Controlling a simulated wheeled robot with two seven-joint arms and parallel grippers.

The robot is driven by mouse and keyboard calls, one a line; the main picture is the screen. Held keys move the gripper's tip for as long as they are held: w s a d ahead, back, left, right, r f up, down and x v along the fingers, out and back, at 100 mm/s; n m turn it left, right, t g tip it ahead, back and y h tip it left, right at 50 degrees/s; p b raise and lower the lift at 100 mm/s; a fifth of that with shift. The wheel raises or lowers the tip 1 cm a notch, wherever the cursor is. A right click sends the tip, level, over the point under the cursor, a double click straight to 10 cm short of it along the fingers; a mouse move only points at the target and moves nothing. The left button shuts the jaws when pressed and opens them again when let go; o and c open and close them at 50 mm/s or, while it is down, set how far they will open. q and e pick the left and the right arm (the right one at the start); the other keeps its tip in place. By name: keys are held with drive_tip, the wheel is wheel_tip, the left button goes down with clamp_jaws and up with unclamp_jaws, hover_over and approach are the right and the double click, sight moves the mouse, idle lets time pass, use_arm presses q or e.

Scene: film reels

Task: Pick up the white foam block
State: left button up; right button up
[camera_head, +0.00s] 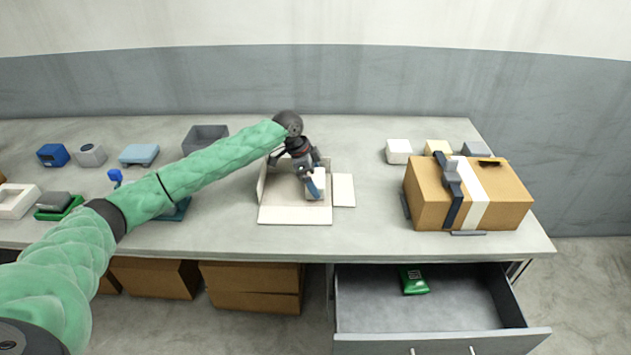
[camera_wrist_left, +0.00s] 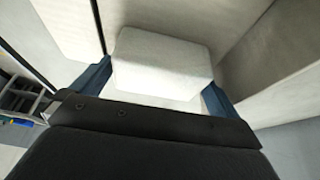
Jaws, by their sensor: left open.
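My left gripper (camera_head: 314,186) is over a cream open box (camera_head: 294,214) in the middle of the table. In the left wrist view, a white block (camera_wrist_left: 165,62) with rounded edges lies between the two blue fingers of the open gripper (camera_wrist_left: 158,85). Another white block (camera_head: 398,151) stands at the back right of the table. My right gripper is not in view.
A grey bin (camera_head: 204,137) and several small items stand at left. An open drawer (camera_head: 370,310) below holds a green packet (camera_head: 414,281).

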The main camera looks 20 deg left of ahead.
use_arm(q)
drive_tip(key=shift+d+f, duration=0.1)
drive_tip(key=shift+f, duration=0.2)
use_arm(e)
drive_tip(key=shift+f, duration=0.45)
use_arm(q)
drive_tip(key=c, duration=0.7)
drive_tip(key=shift+r, duration=0.1)
